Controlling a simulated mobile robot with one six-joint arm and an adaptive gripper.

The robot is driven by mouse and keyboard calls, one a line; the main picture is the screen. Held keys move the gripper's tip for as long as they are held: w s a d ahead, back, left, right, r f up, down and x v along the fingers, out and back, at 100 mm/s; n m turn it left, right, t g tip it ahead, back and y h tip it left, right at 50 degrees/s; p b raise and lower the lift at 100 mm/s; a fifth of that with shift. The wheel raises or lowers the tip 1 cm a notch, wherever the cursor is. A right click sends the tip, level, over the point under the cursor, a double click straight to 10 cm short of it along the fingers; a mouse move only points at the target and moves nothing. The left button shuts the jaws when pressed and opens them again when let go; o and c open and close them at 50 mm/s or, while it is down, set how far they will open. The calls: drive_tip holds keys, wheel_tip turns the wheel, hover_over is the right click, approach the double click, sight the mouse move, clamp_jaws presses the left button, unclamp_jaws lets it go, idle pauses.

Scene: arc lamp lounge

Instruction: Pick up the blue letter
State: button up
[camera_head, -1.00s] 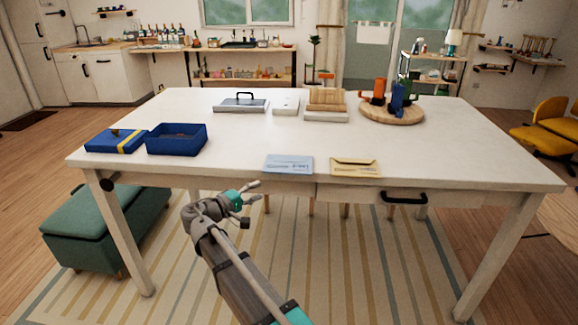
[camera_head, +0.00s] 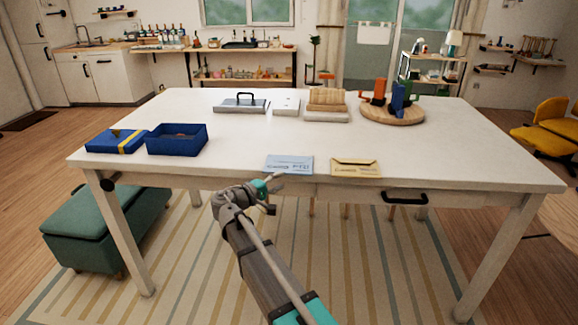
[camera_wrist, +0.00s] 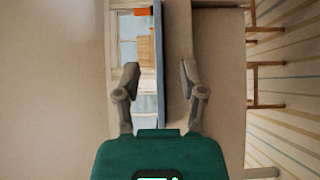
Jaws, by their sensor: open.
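The blue letter (camera_head: 290,164) lies flat on the white table (camera_head: 240,150) at its front edge, with faint writing on its face. In the wrist view the letter shows edge-on as a thin blue strip (camera_wrist: 160,60). My gripper (camera_head: 276,190) is just in front of the table edge, close to the letter. In the wrist view my gripper (camera_wrist: 160,80) is open, its two fingers on either side of the strip with gaps to both. I cannot tell how far the letter reaches between the fingers.
A yellow envelope (camera_head: 355,168) lies right of the letter. A blue open box (camera_head: 177,142) and its lid (camera_head: 112,141) are at left. A drawer handle (camera_head: 404,198) protrudes at the front.

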sight(290, 174)
drive_tip(key=shift+w+a+x, duration=0.1)
drive_tip(key=shift+x, duration=1.2)
drive_tip(key=shift+w+a+x, duration=0.1)
drive_tip(key=shift+w+x, duration=0.05)
drive_tip(key=shift+x, duration=1.15)
clamp_jaws()
